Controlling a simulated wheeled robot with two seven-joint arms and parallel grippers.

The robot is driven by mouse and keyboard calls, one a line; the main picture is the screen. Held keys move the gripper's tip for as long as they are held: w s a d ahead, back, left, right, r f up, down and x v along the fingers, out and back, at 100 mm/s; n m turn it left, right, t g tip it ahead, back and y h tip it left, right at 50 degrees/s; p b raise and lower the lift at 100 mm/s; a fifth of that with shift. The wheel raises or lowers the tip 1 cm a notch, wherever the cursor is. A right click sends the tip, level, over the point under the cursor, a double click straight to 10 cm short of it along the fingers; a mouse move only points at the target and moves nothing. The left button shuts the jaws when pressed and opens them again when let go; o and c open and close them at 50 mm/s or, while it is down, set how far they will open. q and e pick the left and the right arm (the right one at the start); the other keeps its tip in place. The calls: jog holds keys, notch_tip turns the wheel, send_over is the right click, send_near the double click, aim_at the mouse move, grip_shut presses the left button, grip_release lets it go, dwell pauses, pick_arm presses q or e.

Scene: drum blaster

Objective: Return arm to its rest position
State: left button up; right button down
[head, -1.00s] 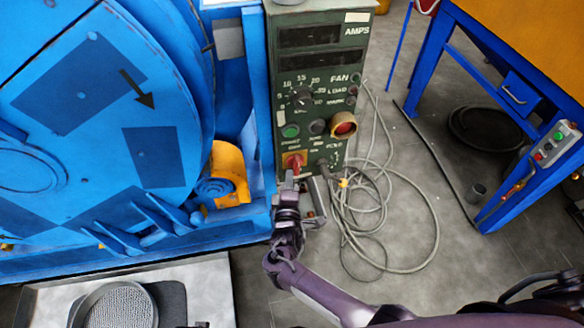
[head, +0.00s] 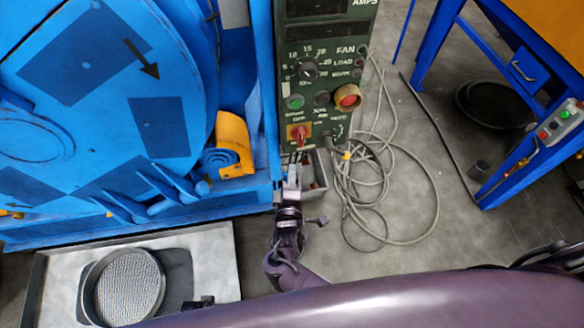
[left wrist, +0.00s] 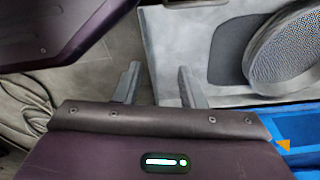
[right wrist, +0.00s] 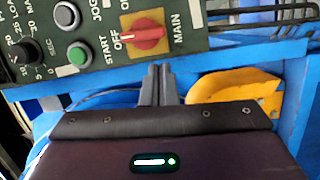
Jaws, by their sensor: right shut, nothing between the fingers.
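My right gripper (head: 291,168) is shut and empty, just below the front of the green control box (head: 318,90). In the right wrist view its closed fingertips (right wrist: 158,68) sit below the red MAIN switch (right wrist: 145,33), apart from it. The red switch also shows in the head view (head: 299,134), above the gripper. My right arm's purple link crosses the bottom of the head view. My left gripper (left wrist: 158,80) shows in the left wrist view with its fingers apart and nothing between them, over the grey floor and a pale tray.
The blue drum machine (head: 90,90) fills the left. A light metal tray (head: 215,260) holds a round mesh sieve (head: 128,288). A coiled grey cable (head: 437,205) lies right of the box. A blue-legged table (head: 425,60) stands right. Floor between is partly clear.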

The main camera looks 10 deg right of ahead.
dwell(0.4)
